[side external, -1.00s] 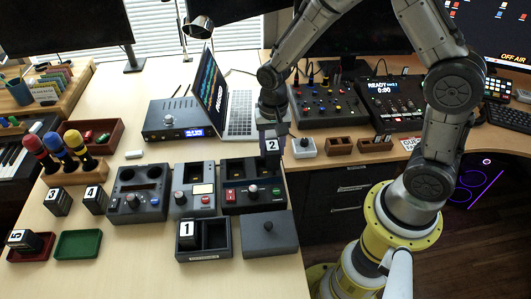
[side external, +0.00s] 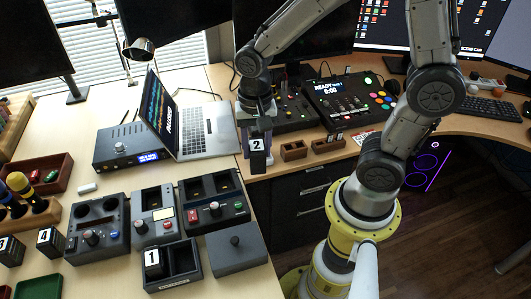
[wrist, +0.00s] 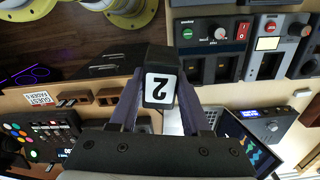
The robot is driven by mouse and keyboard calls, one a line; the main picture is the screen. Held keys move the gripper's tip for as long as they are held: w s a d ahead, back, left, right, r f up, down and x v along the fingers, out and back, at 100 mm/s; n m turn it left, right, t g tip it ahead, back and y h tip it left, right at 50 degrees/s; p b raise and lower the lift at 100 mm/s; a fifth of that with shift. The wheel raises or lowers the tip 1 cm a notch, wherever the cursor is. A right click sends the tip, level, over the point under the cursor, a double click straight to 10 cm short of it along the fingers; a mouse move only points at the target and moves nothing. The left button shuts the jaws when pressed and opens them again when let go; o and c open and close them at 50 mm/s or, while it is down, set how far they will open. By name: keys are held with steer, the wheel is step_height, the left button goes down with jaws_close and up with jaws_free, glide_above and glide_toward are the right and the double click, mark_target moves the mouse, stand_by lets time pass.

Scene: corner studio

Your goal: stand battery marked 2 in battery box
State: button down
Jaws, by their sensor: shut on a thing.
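The battery marked 2 (side external: 257,160) is a black block with a white number label. My gripper (side external: 257,142) is shut on it and holds it upright beside the laptop's right. In the wrist view the battery (wrist: 160,95) sits between the two fingers (wrist: 158,105), its label facing the camera. The battery box (side external: 183,281) is dark, with two compartments, at the front of the desk. A battery marked 1 (side external: 153,264) stands in its left compartment; the right one looks empty. My gripper is apart from the box, farther back and to the right.
A dark lid with a knob (side external: 236,250) lies right of the box. Devices with knobs (side external: 215,208) stand behind it. Batteries marked 4 (side external: 49,242) and 3 (side external: 10,250) stand at the left. Wooden holders (side external: 294,150) and a laptop (side external: 205,133) are near my gripper.

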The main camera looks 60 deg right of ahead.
steer(key=w+a+f, duration=0.2)
steer(key=w+a, duration=0.3)
steer(key=a, duration=0.4)
steer(key=w+a+f, duration=0.2)
steer(key=w+a, duration=0.3)
steer(key=a, duration=0.4)
steer(key=shift+s+a+f+n, duration=0.4)
steer(key=shift+a+f, duration=0.65)
steer(key=shift+f, duration=0.6)
steer(key=shift+s+a+f+n, duration=0.4)
steer(key=shift+a+f, duration=0.65)
steer(key=shift+f, duration=0.6)
steer(key=shift+s+a+f+n, duration=0.4)
steer(key=shift+a+f, duration=0.65)
steer(key=shift+f, duration=0.6)
steer(key=shift+f, duration=0.45)
steer(key=shift+c, duration=1.4)
jaws_free()
steer(key=shift+s, duration=0.1)
steer(key=shift+r, duration=2.95)
